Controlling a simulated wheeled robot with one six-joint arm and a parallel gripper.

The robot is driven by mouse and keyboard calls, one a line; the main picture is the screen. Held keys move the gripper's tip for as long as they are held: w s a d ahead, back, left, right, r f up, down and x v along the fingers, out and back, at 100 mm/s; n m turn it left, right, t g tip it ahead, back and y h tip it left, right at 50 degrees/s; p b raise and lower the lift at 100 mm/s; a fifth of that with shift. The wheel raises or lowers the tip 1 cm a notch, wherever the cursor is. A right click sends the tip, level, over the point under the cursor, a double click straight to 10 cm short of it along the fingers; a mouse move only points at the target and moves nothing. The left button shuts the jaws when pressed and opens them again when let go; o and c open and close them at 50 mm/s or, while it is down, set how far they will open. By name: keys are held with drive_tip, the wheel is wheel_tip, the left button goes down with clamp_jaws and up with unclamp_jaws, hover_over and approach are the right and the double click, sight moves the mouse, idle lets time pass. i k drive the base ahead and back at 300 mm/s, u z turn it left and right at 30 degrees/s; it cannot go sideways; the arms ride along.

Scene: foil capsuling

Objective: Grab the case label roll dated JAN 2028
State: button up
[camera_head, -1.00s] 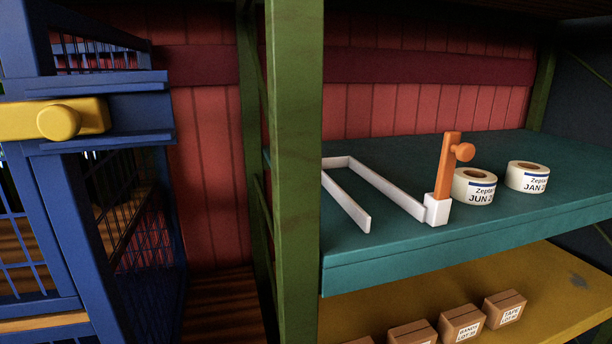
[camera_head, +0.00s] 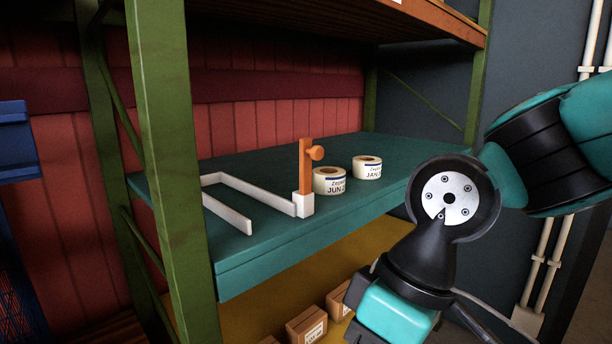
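Two white label rolls stand on the teal shelf (camera_head: 250,250). The right roll (camera_head: 367,169) is lettered "JAN" and its year is hidden or too small to read. The left roll (camera_head: 329,182) is lettered "JUN", and it stands just behind and right of an orange upright post. My arm comes in from the right edge, and its joint overlaps the shelf's right part in the picture. My gripper's fingers are not in view.
A white rail frame (camera_head: 232,190) with an orange post and knob (camera_head: 307,168) stands on the shelf, left of the rolls. A green rack post (camera_head: 166,150) rises at left. Cardboard boxes (camera_head: 308,325) sit on the yellow lower shelf. White pipes (camera_head: 540,260) run along the right wall.

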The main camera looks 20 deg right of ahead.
sight(363, 167)
drive_tip(key=z, duration=0.95)
drive_tip(key=i, duration=0.9)
drive_tip(key=u, duration=1.15)
